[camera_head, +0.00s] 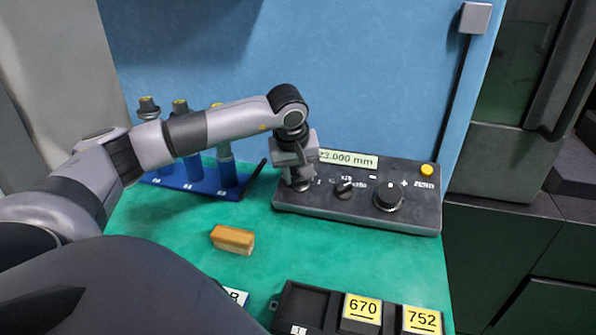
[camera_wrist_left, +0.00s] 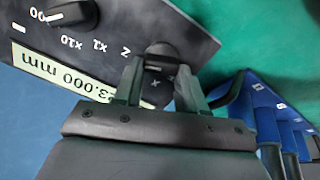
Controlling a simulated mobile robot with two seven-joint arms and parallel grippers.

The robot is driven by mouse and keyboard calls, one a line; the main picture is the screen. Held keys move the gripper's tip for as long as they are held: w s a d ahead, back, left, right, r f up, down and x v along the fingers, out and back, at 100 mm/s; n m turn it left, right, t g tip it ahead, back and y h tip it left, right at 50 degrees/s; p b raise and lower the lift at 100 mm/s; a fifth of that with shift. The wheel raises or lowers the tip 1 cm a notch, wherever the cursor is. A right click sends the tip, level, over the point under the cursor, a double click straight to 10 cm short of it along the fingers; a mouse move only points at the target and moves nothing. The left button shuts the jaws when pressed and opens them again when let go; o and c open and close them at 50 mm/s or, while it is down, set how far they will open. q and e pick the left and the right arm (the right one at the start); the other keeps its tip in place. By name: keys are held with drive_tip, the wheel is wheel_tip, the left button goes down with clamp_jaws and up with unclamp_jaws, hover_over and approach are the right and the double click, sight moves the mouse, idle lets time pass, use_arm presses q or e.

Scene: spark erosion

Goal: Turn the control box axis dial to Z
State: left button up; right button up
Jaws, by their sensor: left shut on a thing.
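The dark control box (camera_head: 395,217) stands at the back right of the green table, with a lit display (camera_head: 350,158) ending in "3.000 mm". Its axis dial (camera_wrist_left: 162,54) is the round knob at the box's left end. My left gripper (camera_head: 297,178) comes down over it from above. In the left wrist view, the gripper (camera_wrist_left: 160,75) has one finger on each side of the dial and is shut on it. Letters X and Z show beside the dial, but I cannot tell which one it points to. My right gripper is not in view.
A middle knob (camera_head: 344,188), a large handwheel (camera_head: 388,196) and a yellow button (camera_head: 427,169) are on the box. A blue rack (camera_head: 190,181) with several tools stands left. A wooden block (camera_head: 233,239) and a black tray (camera_head: 310,312) lie in front.

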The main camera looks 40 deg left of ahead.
use_arm(q)
drive_tip(key=shift+d, duration=0.1)
drive_tip(key=o, duration=1.1)
drive_tip(key=shift+c, duration=0.2)
drive_tip(key=v, duration=0.7)
